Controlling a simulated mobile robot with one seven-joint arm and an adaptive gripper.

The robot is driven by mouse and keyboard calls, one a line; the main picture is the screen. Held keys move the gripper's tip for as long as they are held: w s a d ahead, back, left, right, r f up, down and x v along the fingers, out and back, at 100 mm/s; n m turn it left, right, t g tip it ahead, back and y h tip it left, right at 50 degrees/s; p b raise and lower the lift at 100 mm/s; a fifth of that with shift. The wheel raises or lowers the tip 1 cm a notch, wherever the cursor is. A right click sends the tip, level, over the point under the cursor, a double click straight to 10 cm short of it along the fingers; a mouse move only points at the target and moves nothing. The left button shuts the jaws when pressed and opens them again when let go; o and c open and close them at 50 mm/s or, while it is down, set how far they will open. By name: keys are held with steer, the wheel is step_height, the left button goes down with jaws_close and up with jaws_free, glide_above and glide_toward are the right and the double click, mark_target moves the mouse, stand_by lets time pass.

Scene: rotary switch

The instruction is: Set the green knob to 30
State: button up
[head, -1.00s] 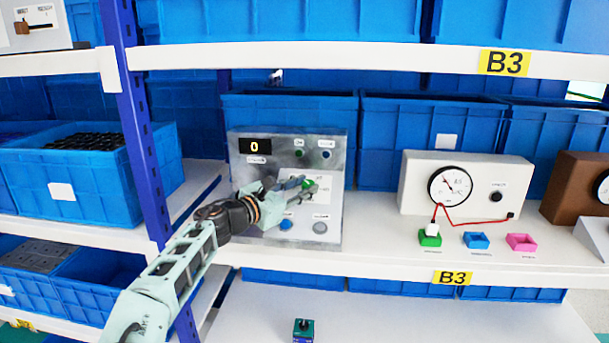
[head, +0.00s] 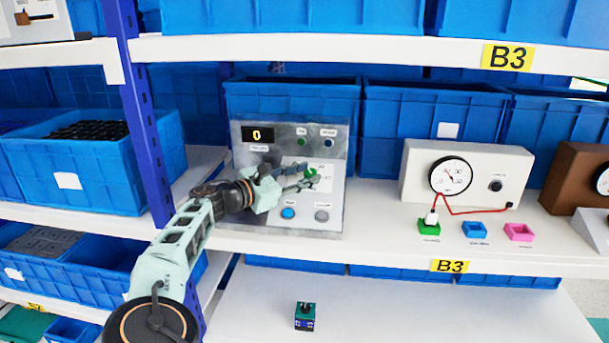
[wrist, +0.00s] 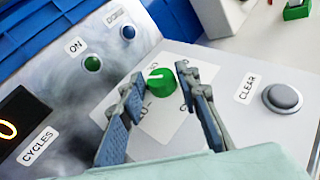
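The green knob (wrist: 161,80) sits on a white dial plate on the grey control panel (wrist: 75,85). A pale pointer line shows on its top, but the scale numbers are too small or hidden to read. In the head view the knob (head: 311,173) is partly hidden by my gripper (head: 308,180). In the wrist view my gripper (wrist: 168,92) is open, one finger on each side of the knob and a little short of it. Gaps show between the fingers and the knob. The display (head: 258,135) on the panel reads 0.
The panel also has a blue button (head: 288,213), a grey CLEAR button (wrist: 283,97), a green ON light (wrist: 92,63) and a blue light (wrist: 128,32). A white gauge box (head: 413,180) stands to the right. Blue bins (head: 400,100) stand behind.

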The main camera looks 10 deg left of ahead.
steer(key=shift+o, duration=1.1)
steer(key=v, duration=1.2)
